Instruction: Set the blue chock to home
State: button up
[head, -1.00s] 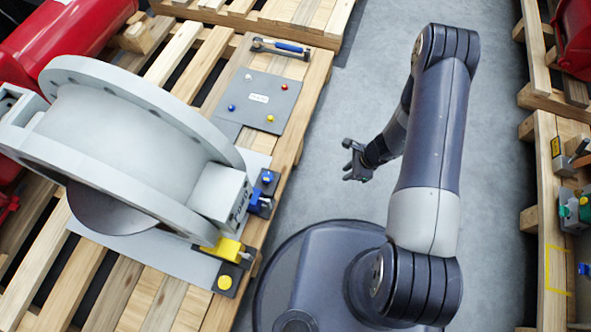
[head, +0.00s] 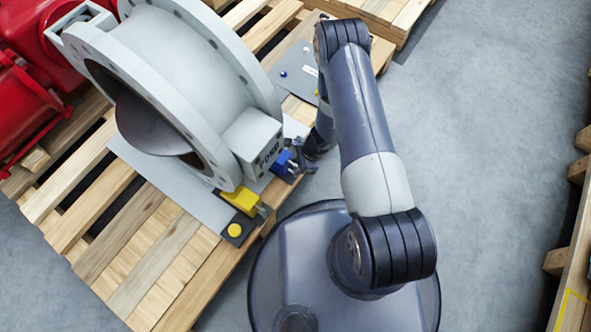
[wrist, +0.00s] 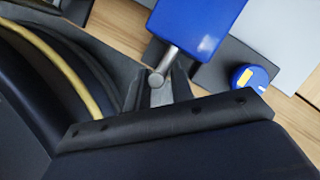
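The blue chock (head: 285,162) sits on a dark base at the pallet's right edge, beside the grey block of the large valve. In the wrist view the blue chock (wrist: 198,25) fills the top middle, with a short metal rod (wrist: 165,68) sticking out toward me. My gripper (head: 311,150) is at the chock's right side in the head view, partly hidden by my arm. In the wrist view my gripper (wrist: 157,88) has a dark finger on either side of the rod's end, with a narrow gap showing. Contact with the rod is not clear.
A blue knob with a yellow mark (wrist: 249,77) stands beside the blue chock. A yellow chock (head: 240,198) and a yellow button (head: 234,230) lie nearer along the pallet edge. The grey valve (head: 190,75) rises left. Floor (head: 480,150) to the right is clear.

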jog(key=shift+x, duration=0.95)
grip_shut()
